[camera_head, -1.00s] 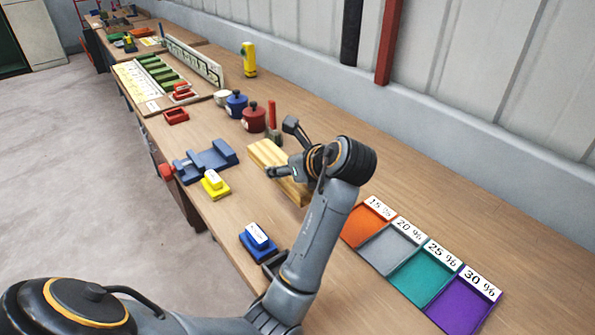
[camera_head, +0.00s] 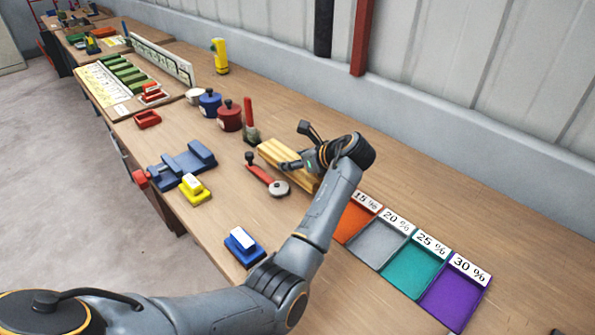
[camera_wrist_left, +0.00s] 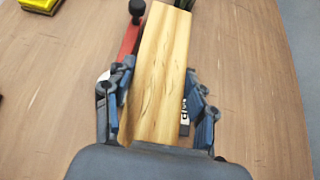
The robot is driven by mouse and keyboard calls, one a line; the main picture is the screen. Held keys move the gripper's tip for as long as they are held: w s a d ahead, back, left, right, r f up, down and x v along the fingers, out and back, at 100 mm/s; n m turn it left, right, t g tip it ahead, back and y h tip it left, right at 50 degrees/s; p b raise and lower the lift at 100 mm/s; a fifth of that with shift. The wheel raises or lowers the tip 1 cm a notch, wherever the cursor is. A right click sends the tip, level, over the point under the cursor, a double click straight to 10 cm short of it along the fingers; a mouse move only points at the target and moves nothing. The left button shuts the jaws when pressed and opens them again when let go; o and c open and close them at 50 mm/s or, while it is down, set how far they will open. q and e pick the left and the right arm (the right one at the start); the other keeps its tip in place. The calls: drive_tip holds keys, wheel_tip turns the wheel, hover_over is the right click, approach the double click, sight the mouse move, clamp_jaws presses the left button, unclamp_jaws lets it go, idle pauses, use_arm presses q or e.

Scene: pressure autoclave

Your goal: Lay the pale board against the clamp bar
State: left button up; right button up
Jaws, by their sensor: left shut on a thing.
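The pale board (camera_head: 272,150) is a long block of yellowish wood with dark grain. My left gripper (camera_head: 296,149) is shut on it; in the left wrist view the board (camera_wrist_left: 160,70) lies lengthwise between the two fingers. A red lever (camera_head: 258,173) with a black knob and a round grey disc lies just left of the board; it also shows beside the board in the wrist view (camera_wrist_left: 128,42). I cannot tell which part is the clamp bar, nor whether the board touches the table. My right gripper is out of view.
A red-handled upright tool (camera_head: 249,120) and red and blue pots (camera_head: 229,115) stand beyond the board. A blue fixture (camera_head: 182,165), a yellow block (camera_head: 194,189) and a blue block (camera_head: 243,246) are nearer the front edge. Percent-marked trays (camera_head: 415,268) lie right. Bare table lies behind.

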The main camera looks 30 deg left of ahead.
use_arm(q)
drive_tip(key=shift+w+f, duration=0.3)
drive_tip(key=shift+w+d+f, duration=0.1)
drive_tip(key=shift+w+f, duration=0.1)
drive_tip(key=shift+f, duration=0.1)
wheel_tip(320, 180, down, 3)
drive_tip(key=shift+w, duration=0.1)
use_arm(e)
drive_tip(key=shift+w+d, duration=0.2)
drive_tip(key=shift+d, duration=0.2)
use_arm(q)
drive_tip(key=shift+f, duration=0.25)
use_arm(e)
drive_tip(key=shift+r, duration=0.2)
